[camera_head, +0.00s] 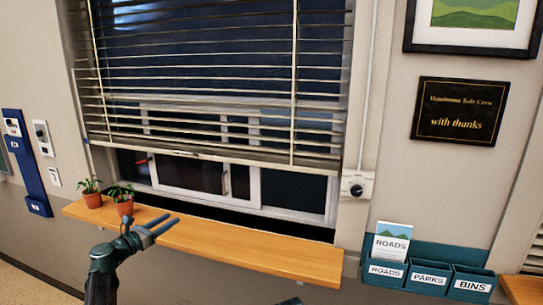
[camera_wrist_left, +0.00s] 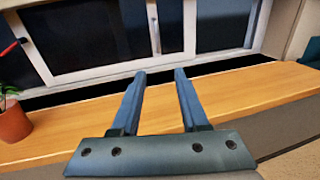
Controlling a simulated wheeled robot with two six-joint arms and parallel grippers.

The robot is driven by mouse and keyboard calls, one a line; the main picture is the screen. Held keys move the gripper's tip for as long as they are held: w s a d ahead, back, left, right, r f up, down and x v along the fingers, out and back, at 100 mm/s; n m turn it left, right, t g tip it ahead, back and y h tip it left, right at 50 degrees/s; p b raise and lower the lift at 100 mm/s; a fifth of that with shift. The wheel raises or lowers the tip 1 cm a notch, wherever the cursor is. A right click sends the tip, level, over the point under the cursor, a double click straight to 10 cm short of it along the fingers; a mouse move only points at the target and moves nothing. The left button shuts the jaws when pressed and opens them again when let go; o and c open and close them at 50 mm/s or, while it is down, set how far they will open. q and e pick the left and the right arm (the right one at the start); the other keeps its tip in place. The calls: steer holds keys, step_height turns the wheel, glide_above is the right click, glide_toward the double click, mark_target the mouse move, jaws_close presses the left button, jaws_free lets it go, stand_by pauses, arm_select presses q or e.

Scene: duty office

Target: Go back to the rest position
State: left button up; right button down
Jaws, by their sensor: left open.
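My left gripper (camera_head: 172,219) is in front of the wooden window shelf (camera_head: 245,246) in the head view, with its two blue-grey fingers pointing right and slightly up. In the left wrist view the fingers (camera_wrist_left: 160,76) stand apart with nothing between them, and the shelf (camera_wrist_left: 240,88) lies behind them. The gripper is open and empty. I do not see my right gripper; a small dark shape at the bottom edge of the head view is too cut off to tell.
Two potted plants (camera_head: 123,205) (camera_head: 91,198) stand on the shelf's left part, close behind my left arm. One pot (camera_wrist_left: 14,122) shows at the wrist view's left edge. Teal holders (camera_head: 428,279) labelled ROADS, PARKS and BINS hang at right. The shelf's middle and right are clear.

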arm_select(q)
steer(key=s+d+f+m+g, duration=0.4)
steer(key=s+d+f+m, duration=0.15)
steer(key=d, duration=0.35)
steer(key=s+d+f+m+g, duration=0.35)
steer(key=d+m, duration=0.25)
steer(key=d, duration=0.3)
steer(key=s+d+f+m+g, duration=0.3)
steer(key=s+d+f+m, duration=0.2)
steer(key=d, duration=0.4)
steer(key=s+f+m+g+y, duration=0.2)
steer(key=s+f+m+y, duration=0.2)
steer(key=s+m, duration=0.4)
steer(key=s+d+f+m+g+y, duration=0.1)
steer(key=s+f+m+g+y, duration=0.2)
steer(key=s+m+y, duration=0.3)
steer(key=shift+s+d+f+m, duration=0.3)
steer(key=shift+s+m, duration=1.25)
steer(key=shift+s, duration=1.85)
